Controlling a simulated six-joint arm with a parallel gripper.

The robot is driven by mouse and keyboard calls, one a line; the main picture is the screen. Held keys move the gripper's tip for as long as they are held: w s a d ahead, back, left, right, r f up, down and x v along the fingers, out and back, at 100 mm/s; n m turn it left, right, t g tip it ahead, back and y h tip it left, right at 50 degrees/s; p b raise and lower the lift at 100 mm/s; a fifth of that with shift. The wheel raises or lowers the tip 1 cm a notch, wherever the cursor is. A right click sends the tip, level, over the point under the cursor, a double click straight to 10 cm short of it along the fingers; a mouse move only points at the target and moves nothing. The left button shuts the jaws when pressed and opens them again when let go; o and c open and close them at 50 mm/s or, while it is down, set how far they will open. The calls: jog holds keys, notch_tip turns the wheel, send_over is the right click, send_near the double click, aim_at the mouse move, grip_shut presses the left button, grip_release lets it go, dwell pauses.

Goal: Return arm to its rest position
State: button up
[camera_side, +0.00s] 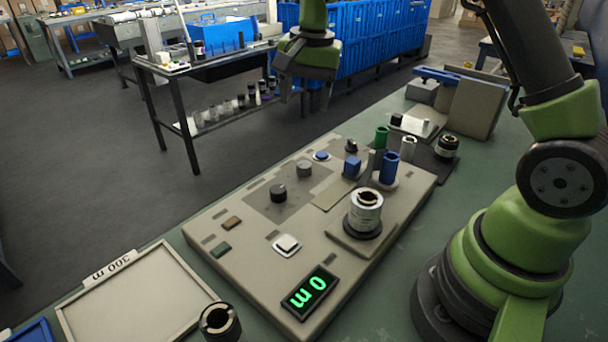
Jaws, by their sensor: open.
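My gripper (304,92) hangs at the top of the view, fingers pointing down. It is open with nothing between the fingers. It is well above the beige wrapper panel (225,262) and apart from everything on it. My green and black arm stands at the right side. On the panel, a silver roll (365,209) sits upright on a black round base.
Green cylinder (381,138) and blue cylinders (389,168) stand at the panel's far right. Knobs (278,193) and buttons are on its left. An empty tray (135,300) labelled 300 m is at lower left, beside a dark cylinder (219,322). A side table and blue bins (370,40) stand behind.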

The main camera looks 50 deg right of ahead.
jog(key=s+a+r+n+t+y, duration=0.1)
jog(key=s+a+r+n+t, duration=0.15)
jog(key=s+r, duration=0.45)
jog(key=s+a+r+n+t, duration=0.25)
jog(key=s+a+r, duration=0.2)
jog(key=s, duration=0.35)
jog(key=s+n+t, duration=0.1)
jog(key=s+n, duration=0.2)
jog(key=s, duration=0.4)
jog(key=shift+s+a+f+y, duration=0.25)
jog(key=shift+a+f+y, duration=0.05)
jog(key=shift+f+y, duration=0.1)
